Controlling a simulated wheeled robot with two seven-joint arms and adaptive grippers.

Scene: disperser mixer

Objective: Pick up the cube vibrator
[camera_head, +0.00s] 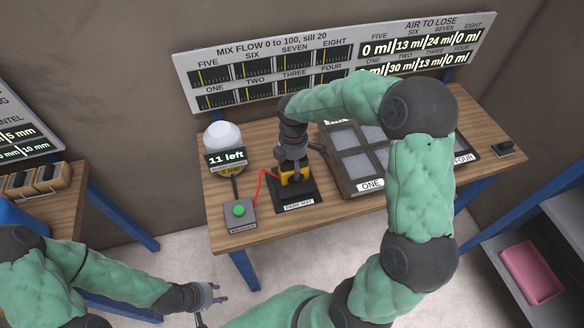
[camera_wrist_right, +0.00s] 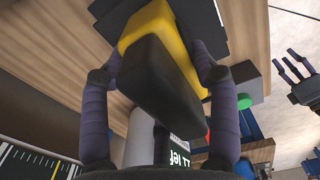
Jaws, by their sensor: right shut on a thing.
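The cube vibrator is a yellow and black block (camera_head: 297,177) on the dark park mat (camera_head: 308,196) in the head view. It also shows large in the right wrist view (camera_wrist_right: 160,68), its yellow part behind a black part. My right gripper (camera_head: 289,160) reaches down onto it from above, with a finger on each side in the wrist view (camera_wrist_right: 204,62). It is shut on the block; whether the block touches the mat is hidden. My left gripper (camera_head: 222,293) is empty with fingers apart, low in front of the table, and also shows in the wrist view (camera_wrist_right: 298,65).
A red cable runs from the block to a grey box with a green button (camera_head: 239,209). A white dome reading "11 left" (camera_head: 223,138) stands behind it. A compartment mould (camera_head: 352,187) lies right of the mat. Display boards stand behind.

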